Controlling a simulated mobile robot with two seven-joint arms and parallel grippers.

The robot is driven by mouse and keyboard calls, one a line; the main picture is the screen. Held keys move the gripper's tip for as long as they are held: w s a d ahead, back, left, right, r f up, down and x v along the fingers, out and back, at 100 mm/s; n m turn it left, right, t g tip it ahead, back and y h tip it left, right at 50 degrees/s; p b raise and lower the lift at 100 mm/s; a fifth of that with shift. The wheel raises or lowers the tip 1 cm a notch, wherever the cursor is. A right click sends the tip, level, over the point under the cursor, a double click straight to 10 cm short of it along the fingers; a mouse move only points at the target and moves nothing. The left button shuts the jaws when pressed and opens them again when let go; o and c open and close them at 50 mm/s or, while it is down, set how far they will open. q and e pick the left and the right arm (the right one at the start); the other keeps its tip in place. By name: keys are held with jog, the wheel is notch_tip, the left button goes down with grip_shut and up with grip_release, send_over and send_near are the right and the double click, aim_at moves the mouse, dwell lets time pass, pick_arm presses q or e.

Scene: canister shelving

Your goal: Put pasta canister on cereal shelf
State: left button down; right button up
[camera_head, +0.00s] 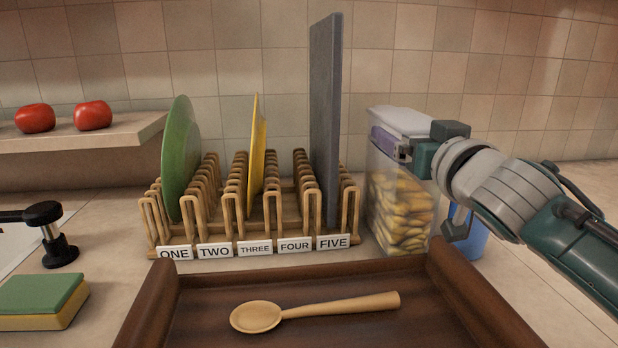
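The pasta canister (400,210) is a clear upright box with a pale lid and a purple band near its top. It holds yellow pasta and stands on the counter right of the wooden rack. My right gripper (408,153) reaches in from the right and overlaps the canister's upper right side. Its fingers are partly hidden, and I cannot tell whether they grip the canister. My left gripper is not in view. A wall shelf (120,136) at the left bears two tomatoes; no cereal shows on it.
A slatted rack (290,222) labelled ONE to FIVE holds a green plate (180,158), a yellow plate (256,150) and a grey board (324,120). In front is a brown tray (150,305) with a wooden spoon (310,310). A sponge (42,300) lies left; a blue object (474,238) stands behind my gripper.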

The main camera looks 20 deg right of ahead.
grip_shut()
jog(key=shift+r, duration=0.1)
dwell(0.4)
